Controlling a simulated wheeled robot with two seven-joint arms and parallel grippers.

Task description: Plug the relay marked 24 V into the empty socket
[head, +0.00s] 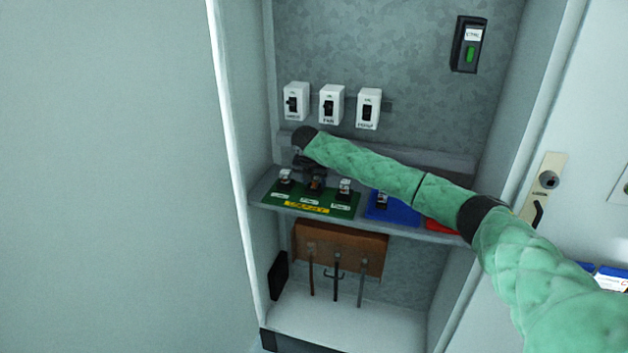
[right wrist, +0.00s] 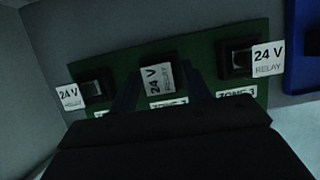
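In the right wrist view a relay marked 24 V (right wrist: 160,79) stands at the middle socket of the green board (right wrist: 205,64), its label tilted. My right gripper (right wrist: 163,86) has its fingers spread on both sides of this relay; whether they touch it is hard to tell. Two more relays tagged 24 V stand in the left (right wrist: 69,97) and right (right wrist: 267,60) sockets. In the head view my right gripper (head: 313,170) is over the middle of the green board (head: 345,207); the relay's seating is unclear there. My left gripper is out of view.
A blue board (head: 395,213) with a relay (head: 382,200) is to the right on the same shelf. A red board (head: 440,226) is partly hidden by my right arm. White switches (head: 331,104) are on the back wall; a brown panel (head: 340,240) is below the shelf.

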